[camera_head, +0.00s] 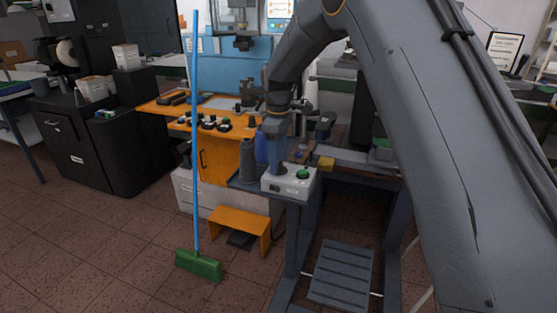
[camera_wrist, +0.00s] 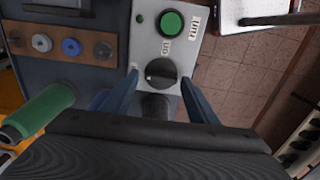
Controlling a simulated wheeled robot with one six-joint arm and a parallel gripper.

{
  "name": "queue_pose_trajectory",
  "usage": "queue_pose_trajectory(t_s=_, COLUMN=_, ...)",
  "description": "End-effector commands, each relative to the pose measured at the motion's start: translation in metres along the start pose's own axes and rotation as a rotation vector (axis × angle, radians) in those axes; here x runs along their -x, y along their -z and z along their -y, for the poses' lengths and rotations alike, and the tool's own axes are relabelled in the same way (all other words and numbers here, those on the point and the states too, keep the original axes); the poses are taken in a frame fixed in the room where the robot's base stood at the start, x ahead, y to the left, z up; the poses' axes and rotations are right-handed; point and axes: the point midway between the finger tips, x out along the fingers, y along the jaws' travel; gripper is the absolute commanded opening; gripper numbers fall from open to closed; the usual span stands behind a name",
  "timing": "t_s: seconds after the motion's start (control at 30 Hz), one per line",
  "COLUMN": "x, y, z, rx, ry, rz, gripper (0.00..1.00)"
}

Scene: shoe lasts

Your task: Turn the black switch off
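The black switch (camera_wrist: 161,72) is a round rotary knob with a pale pointer mark, on a light grey control box (camera_wrist: 146,45). A round green button (camera_wrist: 172,23) is on the same panel. The control box also shows in the head view (camera_head: 289,184), at the end of a machine. My gripper (camera_wrist: 160,79) is open, with one blue finger on each side of the knob. Gaps show between the fingertips and the knob; whether the tips reach its depth I cannot tell. Another dark round part (camera_wrist: 157,106) shows partly between the fingers, below the knob. In the head view the knob is not clear.
A green spool (camera_wrist: 40,110) stands left of my gripper in the wrist view. A plate with round knobs (camera_wrist: 70,46) lies at upper left. In the head view, a blue-handled green broom (camera_head: 198,264) and an orange step stool (camera_head: 238,225) stand nearby.

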Motion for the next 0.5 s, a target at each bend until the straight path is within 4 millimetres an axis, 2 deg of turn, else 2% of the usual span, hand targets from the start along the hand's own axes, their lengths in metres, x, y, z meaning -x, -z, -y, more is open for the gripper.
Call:
queue_pose_trajectory(t_s=0.33, x=-0.001, y=-0.001, z=0.001, rx=-0.001, ry=0.004, rz=0.003, gripper=0.59)
queue_pose_trajectory(t_s=0.5, x=0.016, y=0.0, z=0.0, rx=-0.001, ry=0.001, rz=0.002, gripper=0.59)
